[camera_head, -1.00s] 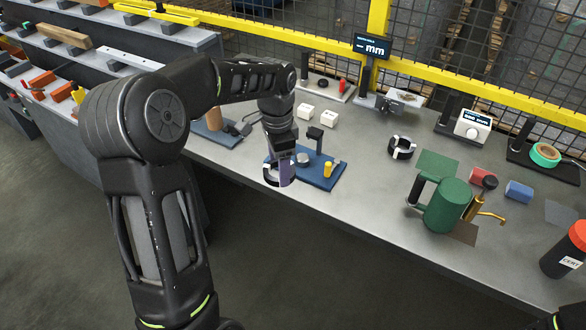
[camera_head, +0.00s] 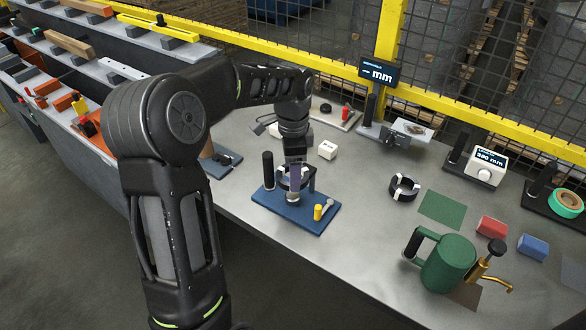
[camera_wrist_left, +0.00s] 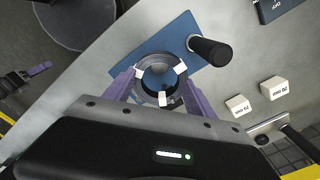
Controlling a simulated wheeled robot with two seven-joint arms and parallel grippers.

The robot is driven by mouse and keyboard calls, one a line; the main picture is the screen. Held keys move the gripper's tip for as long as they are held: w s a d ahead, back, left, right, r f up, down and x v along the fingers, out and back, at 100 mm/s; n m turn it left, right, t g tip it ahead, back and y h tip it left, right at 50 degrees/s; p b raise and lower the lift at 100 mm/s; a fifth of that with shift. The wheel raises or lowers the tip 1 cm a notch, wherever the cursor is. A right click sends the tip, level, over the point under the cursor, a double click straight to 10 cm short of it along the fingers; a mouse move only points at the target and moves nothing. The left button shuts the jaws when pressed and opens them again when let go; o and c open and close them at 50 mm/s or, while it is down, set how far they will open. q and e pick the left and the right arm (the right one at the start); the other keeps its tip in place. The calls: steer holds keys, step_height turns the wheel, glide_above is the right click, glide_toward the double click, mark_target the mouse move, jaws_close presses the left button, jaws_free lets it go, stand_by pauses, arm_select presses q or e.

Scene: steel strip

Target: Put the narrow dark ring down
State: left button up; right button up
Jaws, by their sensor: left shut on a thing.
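My left gripper (camera_head: 294,186) is shut on the narrow dark ring (camera_head: 281,183), which has white patches. The ring is over the blue board (camera_head: 268,203) on the bench. In the left wrist view the ring (camera_wrist_left: 144,91) sits between the two purple fingers, and blue board shows through its opening. A black upright post (camera_wrist_left: 210,50) stands beside the ring. I cannot tell whether the ring touches the board. A second dark ring with white patches (camera_head: 404,187) lies on the bench to the right. My right gripper is not in view.
A yellow peg (camera_head: 317,213) stands at the board's front right. White blocks (camera_head: 327,150) lie behind the board. A green mug-like can (camera_head: 448,263), a red block (camera_head: 491,227) and a blue block (camera_head: 532,246) are to the right. Bare bench lies between board and can.

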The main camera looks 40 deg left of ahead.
mark_target(293, 195)
arm_select(q)
steer(key=shift+f+b, duration=2.55)
steer(key=shift+f, duration=1.4)
steer(key=shift+f, duration=0.25)
steer(key=o, duration=1.5)
steer(key=shift+r+b, duration=0.6)
steer(key=shift+r, duration=3.3)
